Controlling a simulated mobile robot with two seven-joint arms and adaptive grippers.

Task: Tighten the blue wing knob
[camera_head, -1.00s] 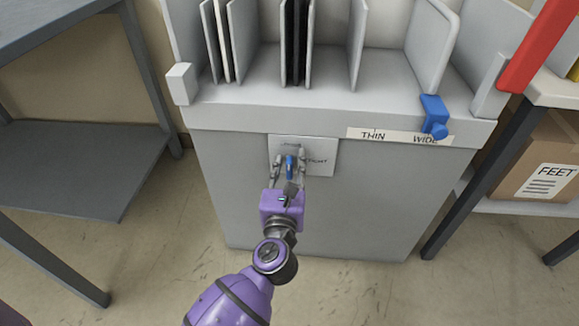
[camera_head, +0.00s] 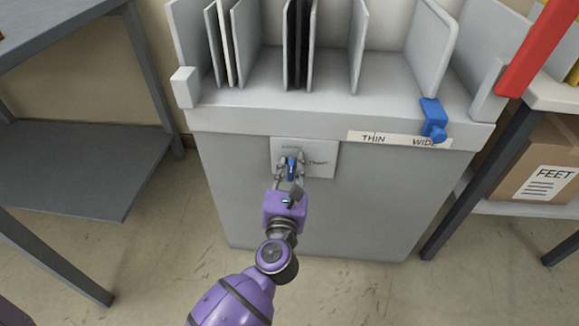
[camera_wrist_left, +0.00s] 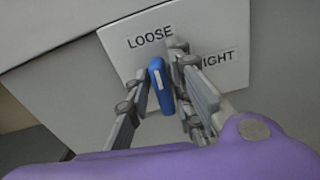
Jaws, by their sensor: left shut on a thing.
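The blue wing knob (camera_head: 291,168) sits on a white plate (camera_head: 325,150) on the front of the grey machine. In the left wrist view the knob (camera_wrist_left: 160,85) stands near upright between the words LOOSE (camera_wrist_left: 150,37) and TIGHT (camera_wrist_left: 220,59), whose first letter is covered. A pale mark runs along the knob's face. My left gripper (camera_head: 290,160) reaches it from below and is shut on it, one finger on each side. The fingers (camera_wrist_left: 163,88) hide part of the plate. My right gripper is not in view.
The machine's top (camera_head: 330,90) holds upright dividers and a blue slider (camera_head: 433,117) by a THIN–WIDE label (camera_head: 400,139). A dark table (camera_head: 80,160) stands at left. At right a shelf holds a cardboard box (camera_head: 545,165). A red bar (camera_head: 540,45) slants above.

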